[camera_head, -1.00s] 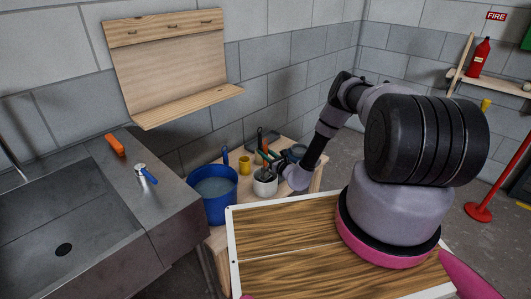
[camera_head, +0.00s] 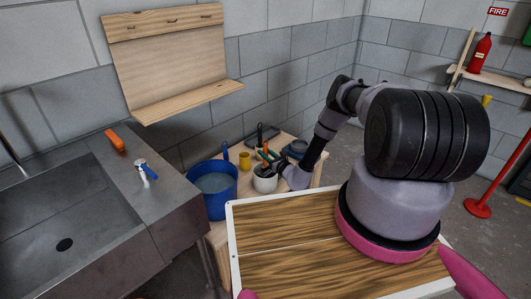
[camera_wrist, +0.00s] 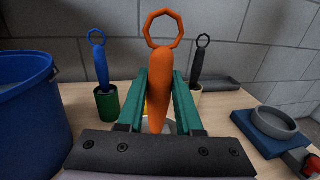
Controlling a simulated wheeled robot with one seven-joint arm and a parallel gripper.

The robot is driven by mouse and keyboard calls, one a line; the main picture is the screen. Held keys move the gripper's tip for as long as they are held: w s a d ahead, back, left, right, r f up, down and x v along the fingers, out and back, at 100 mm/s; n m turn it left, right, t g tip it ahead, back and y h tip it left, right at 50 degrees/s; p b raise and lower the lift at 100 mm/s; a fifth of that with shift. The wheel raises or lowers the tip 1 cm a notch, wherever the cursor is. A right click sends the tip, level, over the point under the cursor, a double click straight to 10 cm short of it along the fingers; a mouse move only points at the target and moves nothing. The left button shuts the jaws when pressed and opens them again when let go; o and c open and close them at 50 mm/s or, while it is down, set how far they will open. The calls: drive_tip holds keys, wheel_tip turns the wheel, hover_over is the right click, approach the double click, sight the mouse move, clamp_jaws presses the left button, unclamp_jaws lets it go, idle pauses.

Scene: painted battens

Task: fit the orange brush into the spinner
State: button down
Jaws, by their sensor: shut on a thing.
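The orange brush (camera_wrist: 160,80) stands about upright between the two teal fingers of my gripper (camera_wrist: 160,98) in the wrist view. In the head view my gripper (camera_head: 265,160) is over the white pot (camera_head: 265,182) on the small wooden table. I cannot tell whether the brush's lower end is inside that pot. I cannot tell for sure which thing is the spinner; a metal piece with a blue handle (camera_head: 146,171) lies on the sink ledge.
A blue bucket (camera_head: 214,190) stands left of the pot, with a yellow cup (camera_head: 245,162) behind. A blue brush (camera_wrist: 100,62) and a black brush (camera_wrist: 198,62) stand in cups. A blue-grey dish (camera_wrist: 274,126) is at right. An orange block (camera_head: 115,141) lies by the sink.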

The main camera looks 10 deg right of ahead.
drive_tip(key=shift+f, duration=1.2)
drive_tip(key=c, duration=0.5)
unclamp_jaws()
drive_tip(key=v, duration=1)
drive_tip(key=shift+s, duration=0.35)
drive_tip(key=shift+d+r, duration=0.1)
drive_tip(key=shift+d, duration=0.05)
